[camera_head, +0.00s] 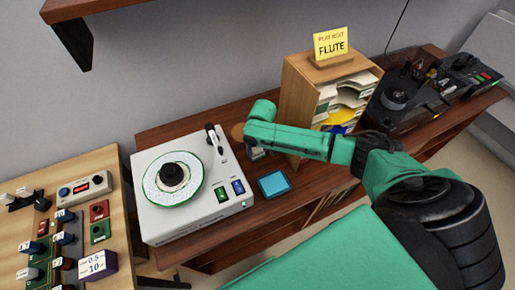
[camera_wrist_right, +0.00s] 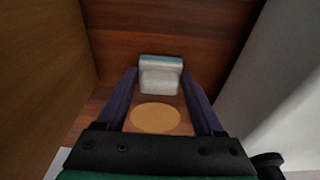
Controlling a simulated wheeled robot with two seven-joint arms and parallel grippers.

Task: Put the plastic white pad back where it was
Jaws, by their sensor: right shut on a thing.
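The white pad (camera_wrist_right: 160,79), a small pale block with a blue-teal strip along its far edge, shows in the right wrist view between the two fingers. My right gripper (camera_wrist_right: 160,78) is shut on it. In the head view my right gripper (camera_head: 257,153) is low over the wooden stand, between the turntable and the wooden file rack; the pad is mostly hidden there by the arm. A round tan disc (camera_wrist_right: 155,118) lies on the wood below the gripper, nearer the wrist than the pad. I cannot tell whether the pad touches the wood. My left gripper is not in view.
The white turntable (camera_head: 190,212) stands left of the gripper, and the wooden rack (camera_head: 296,95) with a yellow FLUTE sign (camera_head: 331,44) stands right. A blue square (camera_head: 274,184) lies in front. A board of switches (camera_head: 105,165) is at left, black equipment (camera_head: 410,100) at right.

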